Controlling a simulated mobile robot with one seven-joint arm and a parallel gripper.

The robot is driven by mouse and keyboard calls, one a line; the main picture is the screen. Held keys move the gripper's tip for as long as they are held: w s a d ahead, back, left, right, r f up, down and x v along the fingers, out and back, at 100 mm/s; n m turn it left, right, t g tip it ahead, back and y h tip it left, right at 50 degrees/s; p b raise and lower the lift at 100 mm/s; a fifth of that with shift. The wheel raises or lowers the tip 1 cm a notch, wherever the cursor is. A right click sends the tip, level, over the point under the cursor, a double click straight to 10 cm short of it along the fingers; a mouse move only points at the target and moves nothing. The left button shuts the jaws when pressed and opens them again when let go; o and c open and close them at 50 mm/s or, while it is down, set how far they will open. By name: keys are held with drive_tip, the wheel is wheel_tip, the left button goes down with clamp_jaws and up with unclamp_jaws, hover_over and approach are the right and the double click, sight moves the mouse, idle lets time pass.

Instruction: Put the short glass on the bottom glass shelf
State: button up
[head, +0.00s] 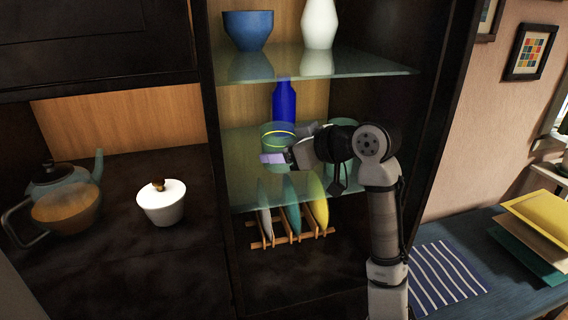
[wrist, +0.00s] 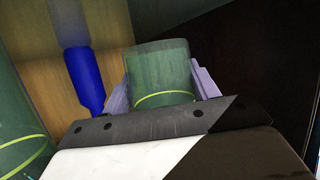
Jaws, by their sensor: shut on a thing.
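My gripper (head: 288,146) reaches in from the right and is shut on a green see-through glass (head: 278,139) with a yellow ring. The held glass also shows in the wrist view (wrist: 160,72), between the two pale purple fingers. It is over the lower glass shelf (head: 245,185); I cannot tell whether its base touches the shelf. A second green glass (head: 343,123) stands right of it, partly hidden by my arm; it shows at the left edge of the wrist view (wrist: 18,125), which looks upside down.
A blue bottle (head: 283,103) stands behind the held glass. The upper glass shelf (head: 345,64) holds a blue bowl (head: 248,30) and a white vase (head: 319,24). Below, a wooden rack (head: 300,238) holds several plates. The lower shelf looks clear at its front left.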

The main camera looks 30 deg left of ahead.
sight(286, 166)
drive_tip(key=shift+f+p, duration=0.35)
drive_tip(key=shift+f, duration=1.65)
drive_tip(key=shift+f, duration=0.1)
drive_tip(key=o, duration=1.2)
drive_tip(key=shift+f, duration=0.1)
drive_tip(key=shift+r, duration=0.25)
drive_tip(key=shift+d, duration=0.35)
drive_tip(key=b+v, duration=0.2)
drive_tip(key=v, duration=0.9)
drive_tip(key=shift+r+b, duration=0.2)
drive_tip(key=shift+b, duration=0.15)
